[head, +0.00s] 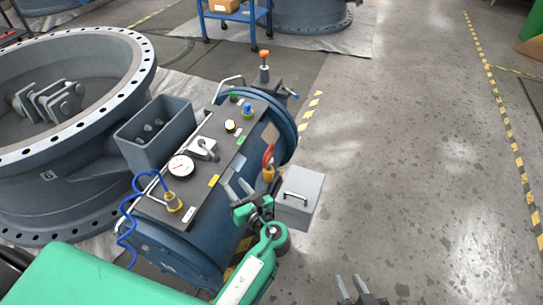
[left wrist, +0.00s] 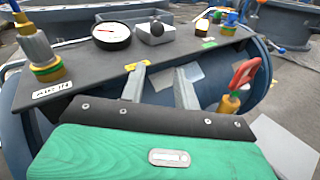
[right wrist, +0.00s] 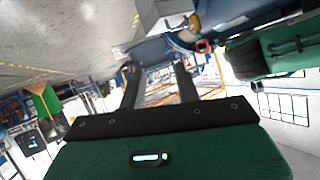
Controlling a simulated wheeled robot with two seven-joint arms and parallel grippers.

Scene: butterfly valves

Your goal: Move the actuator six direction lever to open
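The actuator is a dark blue cylinder with a grey top panel (head: 222,130). On the panel, a pale block carries a small grey lever (head: 207,150); in the left wrist view its dark round knob (left wrist: 157,28) stands behind my fingers. A red handle (head: 268,154) on a brass fitting is at the actuator's right side, also right of my fingers in the left wrist view (left wrist: 243,75). I cannot read which is the direction lever. My left gripper (head: 237,187) is open and empty beside the panel's near right edge. My right gripper (head: 349,281) is open and empty over the floor.
A grey box (head: 300,195) juts out right of my left gripper. A large flanged valve (head: 60,130) stands left. The floor at right is clear.

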